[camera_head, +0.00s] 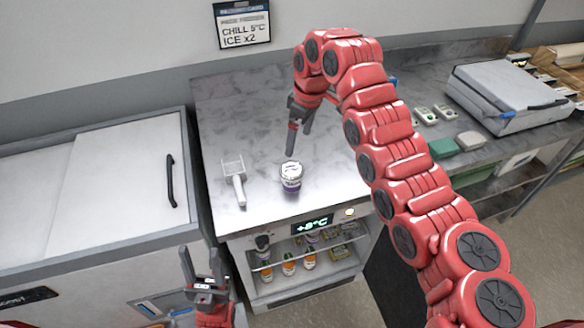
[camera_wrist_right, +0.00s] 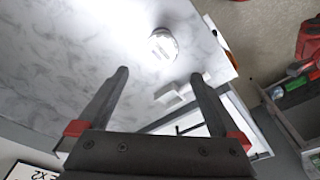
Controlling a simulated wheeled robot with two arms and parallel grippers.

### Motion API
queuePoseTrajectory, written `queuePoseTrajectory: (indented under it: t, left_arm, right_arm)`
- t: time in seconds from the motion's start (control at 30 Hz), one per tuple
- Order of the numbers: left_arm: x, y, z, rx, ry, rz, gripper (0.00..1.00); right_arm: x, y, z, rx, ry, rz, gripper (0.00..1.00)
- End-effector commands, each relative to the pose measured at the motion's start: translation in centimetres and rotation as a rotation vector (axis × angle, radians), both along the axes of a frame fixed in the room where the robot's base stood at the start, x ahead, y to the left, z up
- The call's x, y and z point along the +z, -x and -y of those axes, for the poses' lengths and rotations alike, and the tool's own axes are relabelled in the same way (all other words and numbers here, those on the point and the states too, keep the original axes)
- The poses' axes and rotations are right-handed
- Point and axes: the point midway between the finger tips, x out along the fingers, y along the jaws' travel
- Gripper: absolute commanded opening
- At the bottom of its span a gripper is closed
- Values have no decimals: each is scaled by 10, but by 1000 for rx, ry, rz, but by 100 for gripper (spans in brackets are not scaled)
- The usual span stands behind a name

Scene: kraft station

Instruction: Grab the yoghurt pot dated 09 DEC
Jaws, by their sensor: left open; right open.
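A small yoghurt pot (camera_head: 291,177) with a white lid and a purple-and-white side stands upright on the steel counter. Its white lid (camera_wrist_right: 163,45) also shows in the right wrist view, just beyond the fingertips; print on it is too small to read, so I cannot tell the date. My right gripper (camera_head: 298,142) is open and empty above the counter, behind the pot and apart from it. Its spread fingers (camera_wrist_right: 160,76) show in the wrist view with nothing between them. My left gripper (camera_head: 202,268) is open and empty, low at the front left.
Below, a glass-fronted fridge (camera_head: 319,224) reading +8°C holds several bottles and packs. A chest freezer (camera_head: 90,185) stands left. A grey lidded appliance (camera_head: 508,90) sits right. A wall card (camera_head: 242,24) reads CHILL 5°C, ICE x2.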

Motion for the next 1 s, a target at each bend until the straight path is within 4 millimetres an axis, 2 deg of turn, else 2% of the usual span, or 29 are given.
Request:
queuePoseTrajectory:
  t: [0.13, 0.37, 0.53, 0.6, 0.7, 1.0]
  left_arm:
    - [4, 0, 0, 0, 0, 0, 50]
    - [10, 0, 0, 0, 0, 0, 50]
    - [6, 0, 0, 0, 0, 0, 50]
    - [15, 0, 0, 0, 0, 0, 50]
    - [19, 0, 0, 0, 0, 0, 50]
    - [26, 0, 0, 0, 0, 0, 50]
  right_arm:
    - [-15, 2, -3, 8, 5, -12, 100]
    - [-56, -1, -9, 5, 3, -9, 100]
    - [-87, -3, -13, 6, 5, -7, 100]
    - [-96, -4, -12, 2, 7, -11, 100]
    - [-112, -5, -14, 4, 7, -12, 100]
    - [-131, -8, -17, 3, 7, -7, 100]
